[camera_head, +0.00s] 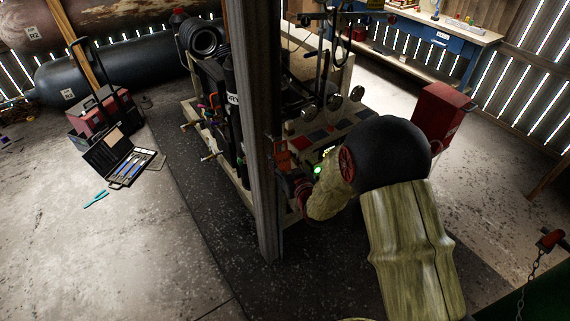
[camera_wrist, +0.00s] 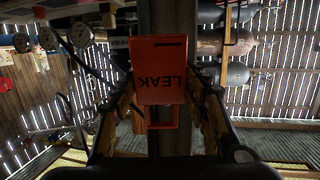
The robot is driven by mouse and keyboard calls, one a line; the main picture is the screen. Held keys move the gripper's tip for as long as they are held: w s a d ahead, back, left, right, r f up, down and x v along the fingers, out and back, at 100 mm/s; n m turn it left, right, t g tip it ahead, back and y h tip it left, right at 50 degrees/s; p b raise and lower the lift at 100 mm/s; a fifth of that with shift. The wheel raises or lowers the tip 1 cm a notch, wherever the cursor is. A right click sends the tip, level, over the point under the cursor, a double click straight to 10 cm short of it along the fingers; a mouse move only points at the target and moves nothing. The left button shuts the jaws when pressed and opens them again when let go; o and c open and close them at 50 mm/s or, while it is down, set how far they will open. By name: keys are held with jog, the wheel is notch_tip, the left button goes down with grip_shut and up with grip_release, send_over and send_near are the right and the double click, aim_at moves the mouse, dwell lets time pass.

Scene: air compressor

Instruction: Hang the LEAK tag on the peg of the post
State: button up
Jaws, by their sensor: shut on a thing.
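The LEAK tag (camera_wrist: 159,72) is a flat orange-red plate with dark lettering, upside down in the wrist view. A framed opening shows at its lower end there. My gripper (camera_wrist: 160,98) has its two fingers on either side of the tag and is shut on it. The grey post (camera_wrist: 169,20) runs behind the tag in the wrist view. In the head view the post (camera_head: 255,130) stands upright, just left of my gripper (camera_head: 299,188). I cannot make out the peg, and I cannot tell whether the tag touches the post.
A compressor frame with gauges and hoses (camera_head: 325,95) stands behind the post. An open tool case (camera_head: 120,160) lies on the floor at left. A red cabinet (camera_head: 440,112) and a blue workbench (camera_head: 430,32) stand at right.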

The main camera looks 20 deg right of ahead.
jog(key=shift+w+a+b, duration=0.3)
jog(key=shift+w+b, duration=0.1)
jog(key=shift+w, duration=0.45)
jog(key=shift+w+a+b, duration=0.25)
jog(key=shift+w+b, duration=0.15)
jog(key=shift+w, duration=0.45)
jog(key=shift+w+a+b, duration=0.3)
jog(key=shift+w+b, duration=0.1)
jog(key=shift+w, duration=0.45)
jog(key=shift+f+b, duration=0.5)
jog(key=shift+b, duration=0.45)
jog(key=o, duration=1.3)
